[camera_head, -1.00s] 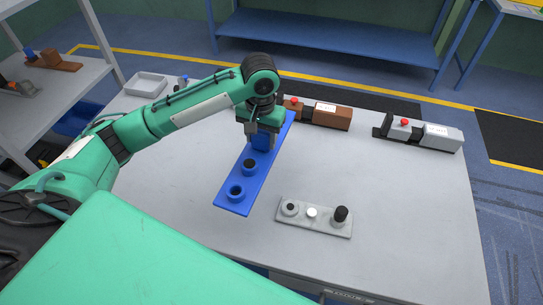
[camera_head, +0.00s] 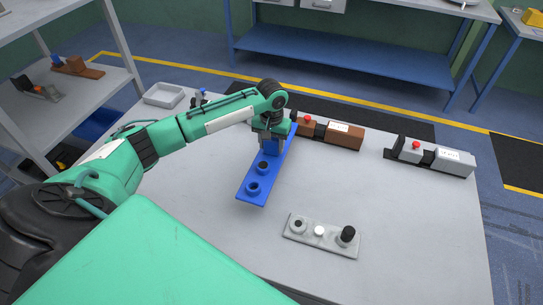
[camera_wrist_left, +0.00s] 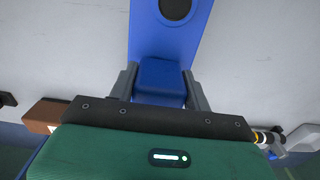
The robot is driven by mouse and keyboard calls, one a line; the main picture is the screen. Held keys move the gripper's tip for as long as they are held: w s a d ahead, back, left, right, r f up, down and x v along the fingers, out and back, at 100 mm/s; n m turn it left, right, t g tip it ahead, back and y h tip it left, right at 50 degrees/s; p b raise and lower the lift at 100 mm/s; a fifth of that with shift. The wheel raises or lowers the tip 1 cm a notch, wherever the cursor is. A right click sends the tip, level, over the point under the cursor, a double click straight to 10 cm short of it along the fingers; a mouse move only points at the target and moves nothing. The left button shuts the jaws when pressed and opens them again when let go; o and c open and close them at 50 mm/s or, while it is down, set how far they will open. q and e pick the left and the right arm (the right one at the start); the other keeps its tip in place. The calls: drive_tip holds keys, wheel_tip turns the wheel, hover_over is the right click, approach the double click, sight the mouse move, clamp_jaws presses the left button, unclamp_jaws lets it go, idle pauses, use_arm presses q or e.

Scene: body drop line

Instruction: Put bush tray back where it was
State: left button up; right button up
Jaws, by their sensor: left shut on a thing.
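A long blue tray (camera_head: 257,181) is over the far middle of the grey table. It has two round blue bushes (camera_head: 262,166) with dark centres, and a blue block near its far part. My left gripper (camera_head: 271,147) is shut on this blue block (camera_wrist_left: 160,82), with a grey finger on each side in the wrist view. The blue tray also runs away from the fingers at the top of the left wrist view (camera_wrist_left: 205,20). I cannot tell whether its underside touches the table. My right gripper is not in view.
A light grey tray (camera_head: 307,240) with a ring, a white button and a black knob lies nearer on the table (camera_head: 410,220). A brown device (camera_head: 343,136) and a grey device (camera_head: 453,161) stand along the far edge. A pale bin (camera_head: 164,96) is far left.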

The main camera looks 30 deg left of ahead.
sight(272, 157)
use_arm(q)
drive_tip(key=shift+f, duration=3.25)
drive_tip(key=shift+f+p, duration=0.1)
drive_tip(key=shift+p, duration=0.2)
drive_tip(key=o, duration=1.1)
drive_tip(key=shift+o, duration=0.2)
